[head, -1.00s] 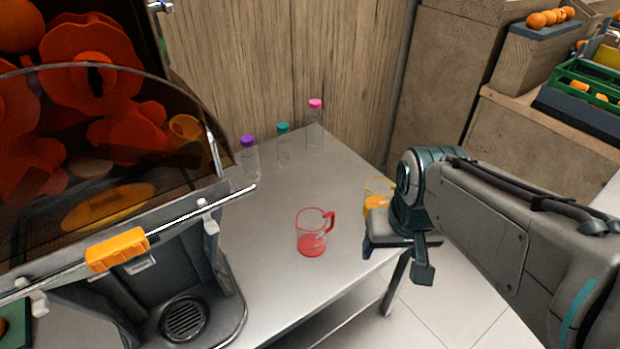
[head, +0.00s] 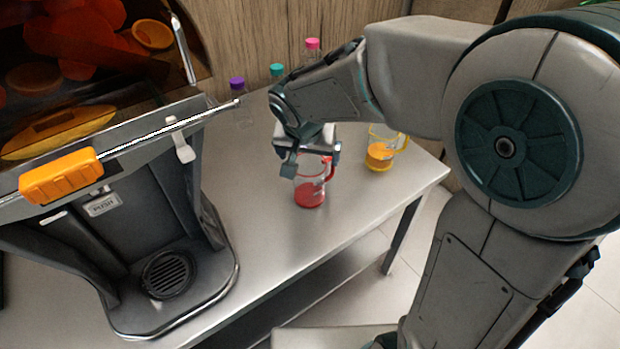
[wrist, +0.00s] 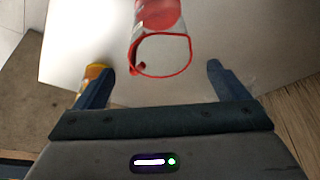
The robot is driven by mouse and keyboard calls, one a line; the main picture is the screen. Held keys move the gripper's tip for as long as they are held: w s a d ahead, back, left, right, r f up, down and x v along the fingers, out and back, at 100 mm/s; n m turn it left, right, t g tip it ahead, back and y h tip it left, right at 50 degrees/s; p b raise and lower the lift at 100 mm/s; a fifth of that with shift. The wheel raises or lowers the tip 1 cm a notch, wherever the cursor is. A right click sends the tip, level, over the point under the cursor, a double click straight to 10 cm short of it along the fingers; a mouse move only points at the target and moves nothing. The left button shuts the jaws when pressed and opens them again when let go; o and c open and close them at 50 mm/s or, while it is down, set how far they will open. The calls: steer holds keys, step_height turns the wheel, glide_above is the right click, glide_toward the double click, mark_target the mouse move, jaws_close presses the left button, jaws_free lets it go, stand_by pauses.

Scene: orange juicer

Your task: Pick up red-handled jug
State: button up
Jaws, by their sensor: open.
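The red-handled jug (head: 309,192) stands upright on the metal table (head: 365,203), with red contents at its bottom. My gripper (head: 314,158) is above and behind it in the head view, and hides part of its rim. In the wrist view the jug (wrist: 163,52) shows ahead, in line with the gap between the fingers. My gripper (wrist: 160,82) is open there, with one finger on each side and nothing held. Whether a finger touches the jug cannot be told.
A yellow-handled jug (head: 381,153) with orange contents stands to the right on the table. Bottles with purple (head: 238,84), teal (head: 277,70) and pink (head: 312,44) caps stand at the back. The juicer (head: 160,215) is on the left. The table's front is clear.

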mark_target(309, 164)
steer(key=b+x, duration=0.1)
steer(key=x, duration=0.6)
steer(key=shift+s+f, duration=0.1)
steer(key=shift+f, duration=0.2)
steer(key=shift+c, duration=0.3)
steer(key=c, duration=1.1)
